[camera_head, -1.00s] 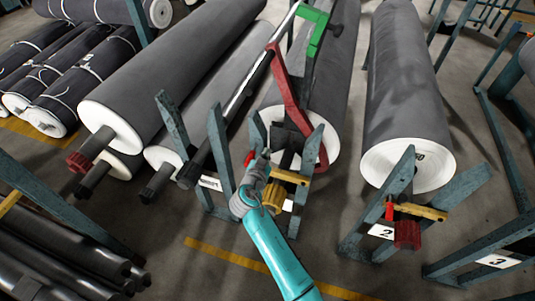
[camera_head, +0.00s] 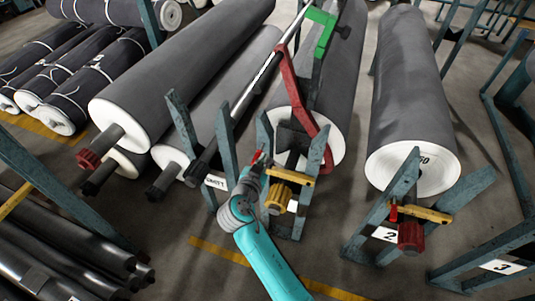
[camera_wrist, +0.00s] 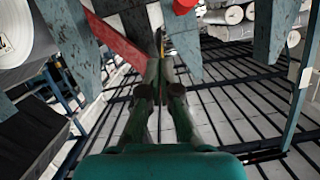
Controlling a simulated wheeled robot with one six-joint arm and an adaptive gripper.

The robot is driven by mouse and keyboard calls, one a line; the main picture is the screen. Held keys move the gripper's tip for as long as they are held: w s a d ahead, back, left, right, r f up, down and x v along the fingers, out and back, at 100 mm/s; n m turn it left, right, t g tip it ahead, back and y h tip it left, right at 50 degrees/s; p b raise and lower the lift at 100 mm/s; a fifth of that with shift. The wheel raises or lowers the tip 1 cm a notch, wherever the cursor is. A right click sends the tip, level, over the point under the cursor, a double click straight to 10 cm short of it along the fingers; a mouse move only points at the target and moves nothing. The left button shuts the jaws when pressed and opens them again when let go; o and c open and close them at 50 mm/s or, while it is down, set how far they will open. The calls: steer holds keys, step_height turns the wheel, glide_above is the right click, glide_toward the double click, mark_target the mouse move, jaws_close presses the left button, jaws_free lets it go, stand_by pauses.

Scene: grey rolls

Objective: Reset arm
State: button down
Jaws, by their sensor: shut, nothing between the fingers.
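There the red bar (camera_wrist: 118,40) passes left of the fingertips, and a red round part (camera_wrist: 183,5) shows at the top. I cannot tell in the head view whether the fingertips touch the stand.
The teal stand (camera_head: 225,150) holds a large grey roll (camera_head: 340,70). Another roll (camera_head: 405,100) rests on stand 2 at right. Several rolls lie at left, and dark tubes (camera_head: 60,245) at lower left. Floor with a yellow line (camera_head: 215,250) is open in front.

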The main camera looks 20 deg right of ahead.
steer(key=shift+s+a+r, duration=0.15)
steer(key=shift+s+a, duration=0.15)
steer(key=shift+s, duration=0.15)
steer(key=s+d+f+n+y, duration=0.2)
steer(key=s+f+n+y, duration=0.3)
steer(key=s, duration=0.7)
steer(key=s+d+f+n+y, duration=0.25)
steer(key=s+f, duration=0.55)
steer(key=s, duration=0.4)
steer(key=s+r+t, duration=0.1)
steer(key=s+r, duration=0.6)
steer(key=s, duration=0.5)
steer(key=s+r+n+t, duration=0.1)
steer(key=s+r, duration=0.7)
steer(key=s, duration=0.4)
steer(key=shift+d+r+y, duration=0.25)
steer(key=shift+y, duration=0.1)
